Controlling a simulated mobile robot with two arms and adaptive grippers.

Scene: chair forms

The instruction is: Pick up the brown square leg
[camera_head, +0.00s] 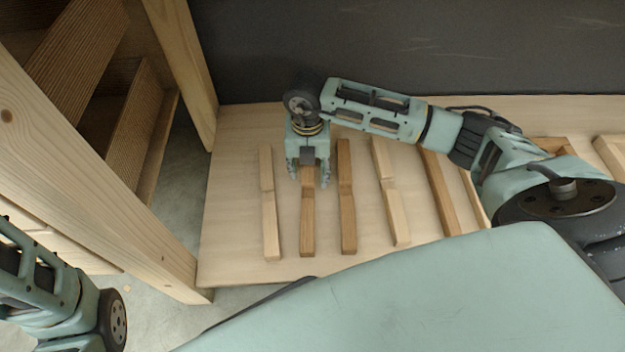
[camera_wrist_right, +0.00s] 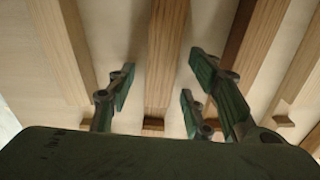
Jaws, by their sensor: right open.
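Several wooden legs lie side by side on a pale wooden board. A brown square leg (camera_head: 307,222) lies under my right gripper (camera_head: 309,178), which points down with its fingers apart. In the right wrist view, a brown leg (camera_wrist_right: 165,55) runs between the open fingers of the gripper (camera_wrist_right: 160,90), with space on both sides. I cannot tell how high the fingertips are above it. A darker brown leg (camera_head: 347,210) lies just to its right, and a pale leg (camera_head: 269,215) to its left. The gripper hides part of the leg's far half.
The pale board (camera_head: 230,225) stands against a dark wall (camera_head: 400,50). More pale and brown pieces (camera_head: 440,195) lie to the right. A wooden frame with slats (camera_head: 85,150) stands at the left. My left arm shows at lower left, its gripper out of view.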

